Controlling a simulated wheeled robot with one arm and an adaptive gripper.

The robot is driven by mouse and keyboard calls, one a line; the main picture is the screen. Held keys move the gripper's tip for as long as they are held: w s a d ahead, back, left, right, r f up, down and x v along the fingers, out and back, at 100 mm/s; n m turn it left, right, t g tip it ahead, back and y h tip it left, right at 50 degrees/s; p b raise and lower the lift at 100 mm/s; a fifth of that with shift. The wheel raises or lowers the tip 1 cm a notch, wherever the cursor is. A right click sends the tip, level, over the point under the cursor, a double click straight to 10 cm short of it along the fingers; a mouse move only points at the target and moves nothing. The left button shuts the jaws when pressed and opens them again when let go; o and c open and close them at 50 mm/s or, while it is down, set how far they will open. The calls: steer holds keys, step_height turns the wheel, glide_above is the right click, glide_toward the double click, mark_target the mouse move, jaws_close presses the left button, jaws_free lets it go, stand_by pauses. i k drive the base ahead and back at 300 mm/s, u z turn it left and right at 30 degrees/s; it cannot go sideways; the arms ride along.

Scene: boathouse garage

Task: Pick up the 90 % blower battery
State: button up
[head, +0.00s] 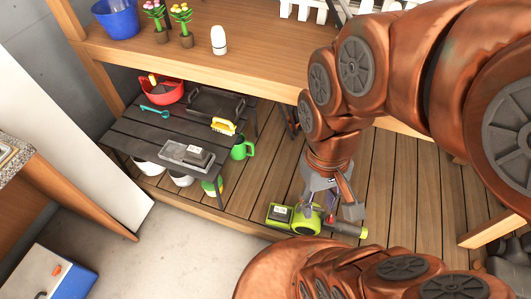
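A green blower (306,221) with a black nozzle lies on the wooden deck. A dark block with a white label, seemingly a battery (281,212), sits at its left end. A similar labelled dark block (196,155) rests on a grey tray or charger (175,153) on the dark slatted table. Both labels are too small to read, so I cannot tell which is 90 %. My gripper (328,205) points down at the middle of the blower, right of its labelled block. Its fingers look apart, but I cannot tell whether they touch or hold the blower.
The dark slatted table (150,120) holds a red bowl (164,91), a black tray (215,103) and a yellow brush (223,126). A green watering can (242,147) stands beside it. A wooden shelf (260,55) passes above. Bare concrete floor (175,240) lies in front.

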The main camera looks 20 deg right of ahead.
mark_target(281, 214)
steer(key=u, duration=0.5)
steer(key=k, duration=1.15)
steer(key=u, duration=0.3)
steer(key=i, duration=0.35)
steer(key=u, duration=0.4)
